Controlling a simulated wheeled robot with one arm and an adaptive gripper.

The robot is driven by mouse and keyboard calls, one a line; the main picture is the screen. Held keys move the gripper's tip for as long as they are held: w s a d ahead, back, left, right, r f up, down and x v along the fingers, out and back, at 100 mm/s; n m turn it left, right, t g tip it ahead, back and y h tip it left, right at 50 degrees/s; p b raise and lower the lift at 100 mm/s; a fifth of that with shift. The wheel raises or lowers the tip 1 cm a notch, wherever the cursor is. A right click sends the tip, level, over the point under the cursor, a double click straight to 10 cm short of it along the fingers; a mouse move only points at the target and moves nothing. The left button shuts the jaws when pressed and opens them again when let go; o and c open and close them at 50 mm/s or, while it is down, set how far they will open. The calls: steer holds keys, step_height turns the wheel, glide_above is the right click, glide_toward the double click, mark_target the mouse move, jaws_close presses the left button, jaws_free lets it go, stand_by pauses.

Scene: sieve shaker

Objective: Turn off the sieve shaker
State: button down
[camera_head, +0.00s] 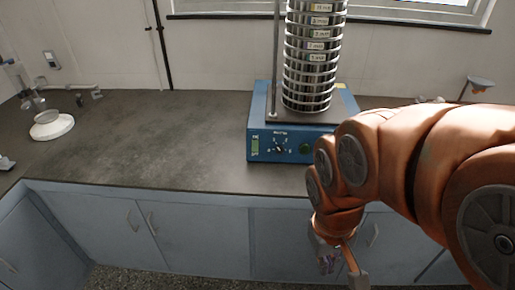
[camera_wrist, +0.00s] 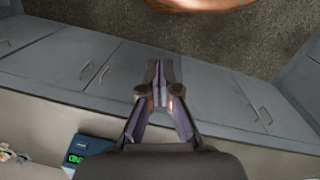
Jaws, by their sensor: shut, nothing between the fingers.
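The sieve shaker (camera_head: 262,113) is a blue box on the dark counter, with a tall stack of metal sieves (camera_head: 312,60) on top. In the wrist view, a blue corner of the shaker (camera_wrist: 92,143) with a lit green display shows at the lower left; the digits are too small to read surely. My gripper (camera_wrist: 160,68) is shut and empty, below and in front of the counter, apart from the shaker.
The grey counter (camera_head: 150,140) is clear left of the shaker. A white-based lab instrument (camera_head: 52,126) stands at the far left. Blue-grey cabinets with handles (camera_head: 190,240) line the front below the counter edge. My orange arm covers the counter's right part.

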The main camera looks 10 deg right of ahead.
steer(key=w+d+r+n+t+h+b, duration=0.15)
steer(key=w+d+r+t, duration=0.35)
steer(key=w, duration=0.6)
steer(key=w+d+r+n+t+h, duration=0.1)
steer(key=w+d+n+t+h, duration=0.15)
steer(key=w+d, duration=0.7)
steer(key=w+d+r+n+t+h+b, duration=0.1)
steer(key=w+d+r+n+t, duration=0.25)
steer(key=w, duration=0.95)
steer(key=w+a+f+n+t+y, duration=0.3)
steer(key=w+a+f+n+y, duration=0.2)
steer(key=w+n, duration=0.15)
steer(key=s+a+f+n+g+y+b, duration=0.1)
steer(key=a+f+n+g+y, duration=0.2)
steer(key=a+f+n+y, duration=0.2)
steer(key=a+f+y, duration=0.2)
steer(key=a+f, duration=0.1)
steer(key=a, duration=0.1)
steer(key=shift+y+b, duration=0.4)
